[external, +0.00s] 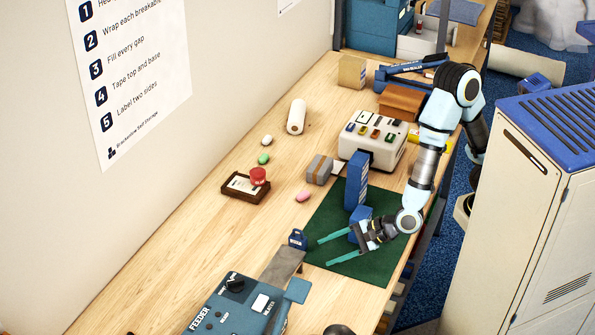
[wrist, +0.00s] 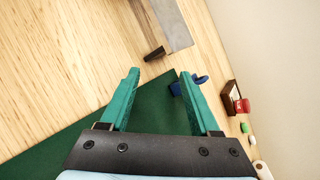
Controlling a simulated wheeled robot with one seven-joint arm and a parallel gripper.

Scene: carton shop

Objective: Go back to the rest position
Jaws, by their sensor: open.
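My gripper (external: 333,250) is open, its two green fingers spread apart with nothing between them. It hangs over the front left part of a dark green mat (external: 378,262) on the wooden workbench. The open fingers (wrist: 155,100) also show in the wrist view, above the mat's edge and bare wood. A tall blue box (external: 356,181) stands upright on the mat behind the gripper. A smaller blue block (external: 361,222) is close behind the gripper, partly hidden by it. A small dark blue object (external: 298,240) sits at the mat's left edge; the right finger partly covers it in the wrist view.
A blue feeder machine (external: 238,305) stands at the near left. A white case with coloured switches (external: 373,140), a grey box (external: 319,169), a wooden tray with a red stamp (external: 246,187) and a white roll (external: 296,116) stand farther back. A beige cabinet (external: 540,200) is at right.

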